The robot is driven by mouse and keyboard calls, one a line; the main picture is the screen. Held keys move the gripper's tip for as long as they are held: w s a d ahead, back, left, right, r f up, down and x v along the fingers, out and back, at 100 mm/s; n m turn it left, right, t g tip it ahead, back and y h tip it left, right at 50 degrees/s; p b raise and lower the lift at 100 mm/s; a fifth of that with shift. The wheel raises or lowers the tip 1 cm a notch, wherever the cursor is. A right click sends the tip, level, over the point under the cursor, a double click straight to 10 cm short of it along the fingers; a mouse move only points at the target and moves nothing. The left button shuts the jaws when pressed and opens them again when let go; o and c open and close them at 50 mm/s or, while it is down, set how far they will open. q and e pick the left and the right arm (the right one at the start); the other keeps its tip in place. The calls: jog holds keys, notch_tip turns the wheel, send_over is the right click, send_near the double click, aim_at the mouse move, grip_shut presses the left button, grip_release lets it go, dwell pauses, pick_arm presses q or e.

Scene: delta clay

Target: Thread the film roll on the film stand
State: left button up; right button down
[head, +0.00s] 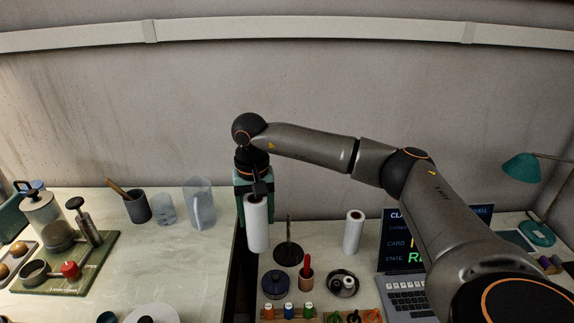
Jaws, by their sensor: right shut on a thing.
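My right gripper (258,190) reaches in from the right and points down, shut on the top of a white film roll (257,225). The roll hangs upright near the edge between the two tables. The film stand (289,253), a dark round base with a thin upright rod, stands just right of the held roll. Its rod is bare, and the roll appears beside it, not around it. A second white roll (353,232) stands upright farther right. The roll's height above the table is hard to tell. My left gripper is not in view.
Near the stand are a dark blue round pot (276,285), a small cup with a red item (305,280), a dark dish (342,284) and several colored spools. A laptop (407,290) stands right. The left table (200,265) holds cups and a green tray (95,262).

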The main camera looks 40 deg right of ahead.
jog(key=w+d+r+m+p, duration=0.1)
jog(key=w+d+r+m, duration=0.1)
jog(key=d, duration=0.4)
jog(key=w+d+r+m+p, duration=0.1)
jog(key=w+d+r+m, duration=0.15)
jog(key=d, duration=0.35)
send_over(289, 216)
jog(key=shift+f, duration=2.45)
jog(key=shift+w+d+b, duration=0.1)
jog(key=shift+w+b, duration=0.1)
jog(key=shift+b, duration=0.25)
jog(key=shift+f, duration=0.15)
jog(key=shift+f+b, duration=1.4)
jog(key=shift+f, duration=1.25)
jog(key=shift+f+b, duration=1.9)
jog(key=shift+f, duration=0.95)
